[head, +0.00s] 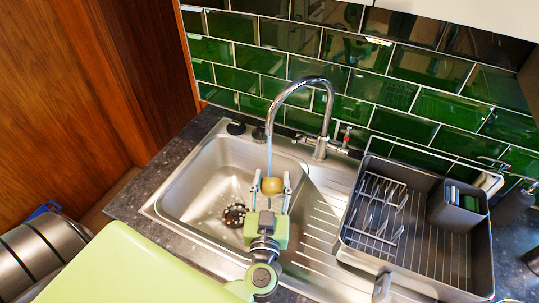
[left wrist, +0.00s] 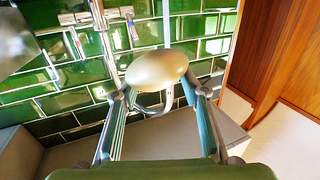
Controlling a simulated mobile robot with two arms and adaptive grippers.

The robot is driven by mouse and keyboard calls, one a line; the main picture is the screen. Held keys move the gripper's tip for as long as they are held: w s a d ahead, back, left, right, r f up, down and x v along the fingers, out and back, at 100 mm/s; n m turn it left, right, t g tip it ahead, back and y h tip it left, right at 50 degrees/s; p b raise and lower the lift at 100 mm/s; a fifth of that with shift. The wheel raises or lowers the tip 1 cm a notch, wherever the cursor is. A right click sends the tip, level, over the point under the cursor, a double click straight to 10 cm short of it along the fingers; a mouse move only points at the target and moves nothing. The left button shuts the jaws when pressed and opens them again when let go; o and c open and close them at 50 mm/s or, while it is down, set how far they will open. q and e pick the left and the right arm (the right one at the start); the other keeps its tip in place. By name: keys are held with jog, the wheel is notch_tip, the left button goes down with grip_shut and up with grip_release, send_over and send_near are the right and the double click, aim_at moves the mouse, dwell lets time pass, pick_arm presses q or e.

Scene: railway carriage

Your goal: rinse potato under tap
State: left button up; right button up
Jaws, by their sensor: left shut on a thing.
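A yellowish-brown potato (head: 272,186) is held between the fingertips of my left gripper (head: 271,184), over the sink basin (head: 190,190). In the left wrist view the potato (left wrist: 157,69) looks pale and smooth, with a finger on each side. The chrome tap (head: 322,125) arches over the basin. A thin pale-blue stream of water (head: 269,158) runs from its spout down to the potato. In the left wrist view the water (left wrist: 167,25) shows above the potato. My right gripper is not in view.
A grey dish rack (head: 470,262) with a utensil holder (head: 456,208) stands right of the basin on the ribbed drainer (head: 322,225). The drain (head: 235,215) is at the basin's bottom. Green tiles (head: 350,50) back the sink; a wooden panel (head: 70,90) rises at left.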

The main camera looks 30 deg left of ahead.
aim_at(272, 187)
pick_arm(q)
jog(key=s+r+p, duration=0.1)
jog(key=s+d+r+p, duration=0.1)
jog(key=shift+s+d+r, duration=0.15)
jog(key=shift+s+d, duration=0.1)
jog(key=shift+s, duration=0.1)
jog(key=shift+s+d+r+p, duration=0.1)
jog(key=shift+s+d+p, duration=0.15)
jog(key=shift+s+p, duration=0.15)
